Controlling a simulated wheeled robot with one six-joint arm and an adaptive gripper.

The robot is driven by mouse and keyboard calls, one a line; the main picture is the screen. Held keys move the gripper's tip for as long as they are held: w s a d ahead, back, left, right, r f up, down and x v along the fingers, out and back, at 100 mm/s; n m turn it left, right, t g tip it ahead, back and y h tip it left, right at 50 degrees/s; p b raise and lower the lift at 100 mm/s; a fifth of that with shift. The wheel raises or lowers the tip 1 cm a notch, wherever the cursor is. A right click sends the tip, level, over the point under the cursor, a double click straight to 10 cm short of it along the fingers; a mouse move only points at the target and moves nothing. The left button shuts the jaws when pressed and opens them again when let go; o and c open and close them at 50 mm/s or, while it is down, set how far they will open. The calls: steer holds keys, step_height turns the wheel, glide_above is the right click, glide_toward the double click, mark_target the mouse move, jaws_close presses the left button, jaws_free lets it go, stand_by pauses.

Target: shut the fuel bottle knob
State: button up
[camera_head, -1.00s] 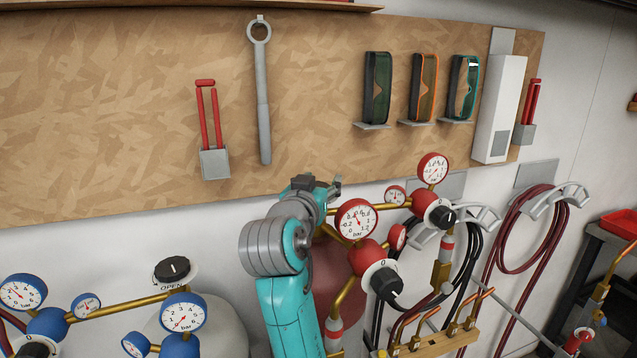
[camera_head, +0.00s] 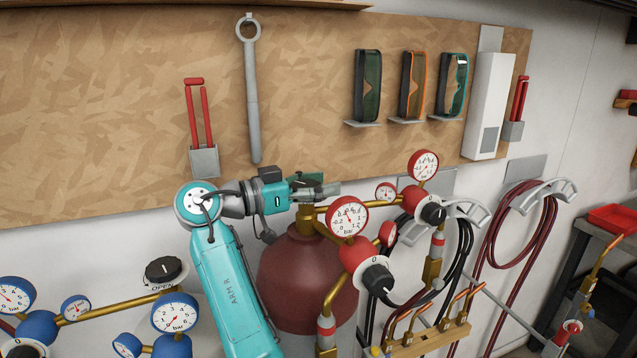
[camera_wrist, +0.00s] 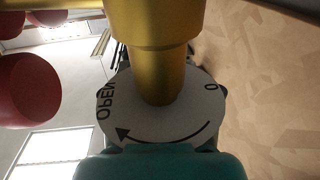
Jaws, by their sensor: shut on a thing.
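The fuel bottle (camera_head: 300,278) is dark red and stands upright behind my arm in the head view, with a brass valve (camera_head: 305,212) on top. My gripper (camera_head: 318,188) is level at the top of this valve, shut on the knob there. The knob itself is mostly hidden by the gripper. In the wrist view, the brass valve body (camera_wrist: 158,75) comes down to a pale round dial (camera_wrist: 165,122) marked OPEN at left and 0 at right, with a curved arrow whose head is at the OPEN side. The knob's setting cannot be read.
A red-rimmed gauge (camera_head: 347,217) and a black regulator knob (camera_head: 377,279) are close right of the gripper. Another bottle's black knob (camera_head: 164,269) and blue gauges stand at left. The tool board (camera_head: 120,100) is behind, with free space above the gripper.

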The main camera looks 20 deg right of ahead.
mark_target(319, 183)
steer(key=shift+s+a+m+g, duration=0.15)
steer(key=shift+m+g, duration=0.35)
steer(key=shift+g, duration=0.3)
steer(key=shift+s+m+g, duration=0.1)
steer(key=shift+m+g, duration=0.4)
steer(key=shift+g, duration=0.3)
steer(key=o, duration=0.9)
steer(key=shift+a, duration=0.1)
steer(key=shift+r, duration=0.2)
step_height(319, 183, up, 10)
steer(key=shift+f, duration=0.25)
